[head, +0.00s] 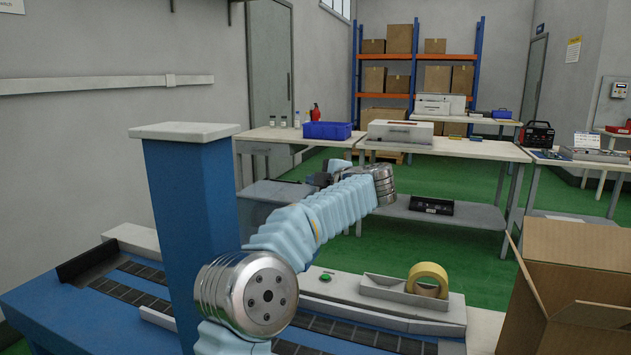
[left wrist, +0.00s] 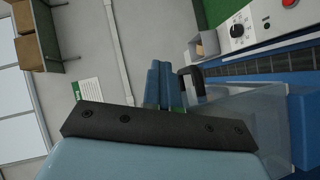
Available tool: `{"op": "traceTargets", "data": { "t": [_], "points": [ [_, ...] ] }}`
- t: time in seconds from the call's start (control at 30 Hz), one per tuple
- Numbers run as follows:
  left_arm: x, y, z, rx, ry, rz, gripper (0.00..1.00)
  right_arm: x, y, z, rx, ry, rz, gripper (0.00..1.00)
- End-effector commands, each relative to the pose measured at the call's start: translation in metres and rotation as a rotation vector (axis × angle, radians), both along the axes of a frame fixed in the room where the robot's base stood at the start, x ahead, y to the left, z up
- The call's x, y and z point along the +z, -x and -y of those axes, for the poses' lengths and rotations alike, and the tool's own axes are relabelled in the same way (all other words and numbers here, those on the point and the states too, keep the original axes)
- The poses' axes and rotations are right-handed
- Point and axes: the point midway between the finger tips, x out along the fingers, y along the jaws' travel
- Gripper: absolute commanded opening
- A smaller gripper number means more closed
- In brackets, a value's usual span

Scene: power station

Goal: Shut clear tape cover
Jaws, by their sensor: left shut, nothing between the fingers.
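The clear cover (left wrist: 240,115) is a see-through panel at the right of the left wrist view, beside the blue machine body. A black handle-like piece (left wrist: 192,82) stands at its upper left corner. My left gripper (left wrist: 162,85) is shut and empty, its blue-grey fingers just left of the black piece; I cannot tell whether they touch. In the head view my left gripper (head: 322,180) is small, beyond my arm's bend and partly hidden by the arm. I cannot make out the cover in the head view. My right gripper is out of view.
A blue post (head: 190,225) with a white top stands close at left on the conveyor machine. A yellow tape roll (head: 428,279) sits on the machine's white ledge. An open cardboard box (head: 575,255) is at right. A control panel (left wrist: 257,25) shows in the wrist view.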

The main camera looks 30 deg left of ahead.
Motion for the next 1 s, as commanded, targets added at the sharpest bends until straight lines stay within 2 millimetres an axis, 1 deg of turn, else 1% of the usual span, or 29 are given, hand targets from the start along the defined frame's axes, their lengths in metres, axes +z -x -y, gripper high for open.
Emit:
{"op": "traceTargets", "data": {
  "t": [0.07,0.17,0.27,0.5,0.6,0.7,0.8,1.0],
  "points": [
    [0.0,0.001,0.004,-0.001,0.001,0.0,0.0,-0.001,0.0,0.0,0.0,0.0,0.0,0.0],
    [0.002,0.005,0.016,-0.003,0.002,-0.001,0.0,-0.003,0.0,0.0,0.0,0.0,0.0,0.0],
    [0.006,0.013,0.036,-0.005,0.002,0.0,0.0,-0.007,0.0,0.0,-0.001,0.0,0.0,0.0],
    [0.02,0.034,0.089,-0.004,0.001,0.001,0.0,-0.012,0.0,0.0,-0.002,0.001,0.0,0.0],
    [0.025,0.041,0.106,-0.004,0.001,0.001,0.0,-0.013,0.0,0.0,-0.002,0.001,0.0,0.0],
    [0.028,0.046,0.118,-0.003,0.0,0.001,0.0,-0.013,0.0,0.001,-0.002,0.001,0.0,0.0],
    [0.029,0.048,0.124,-0.001,0.0,0.0,0.0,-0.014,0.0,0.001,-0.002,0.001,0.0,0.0],
    [0.03,0.049,0.126,0.0,0.0,0.0,0.0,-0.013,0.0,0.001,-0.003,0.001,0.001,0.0]
  ]
}}
